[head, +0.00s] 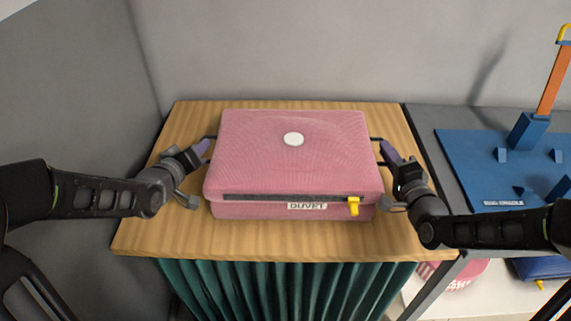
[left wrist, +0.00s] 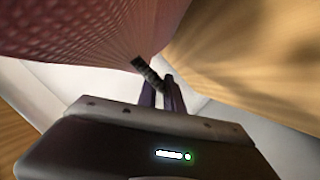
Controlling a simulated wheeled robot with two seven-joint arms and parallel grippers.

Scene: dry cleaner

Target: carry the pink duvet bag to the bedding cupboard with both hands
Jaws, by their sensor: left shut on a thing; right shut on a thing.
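The pink duvet bag (head: 265,160) is in the middle of the head view, on or just above a wooden top (head: 150,225). It has a white round button, a dark zip with a yellow pull and a DUVET label on its front. A dark handle loop sticks out on each side. My left gripper (head: 207,146) is shut on the left handle, and the left wrist view shows its fingers (left wrist: 162,92) closed on the dark strap beside the bag. My right gripper (head: 385,148) is shut on the right handle. The bag looks level.
A green curtain (head: 290,290) hangs below the wooden top. To the right, a grey surface carries a blue board (head: 480,165) with an orange upright (head: 554,80). Below it are a round pink item (head: 460,274) and a blue bag (head: 540,270). Grey walls stand behind and left.

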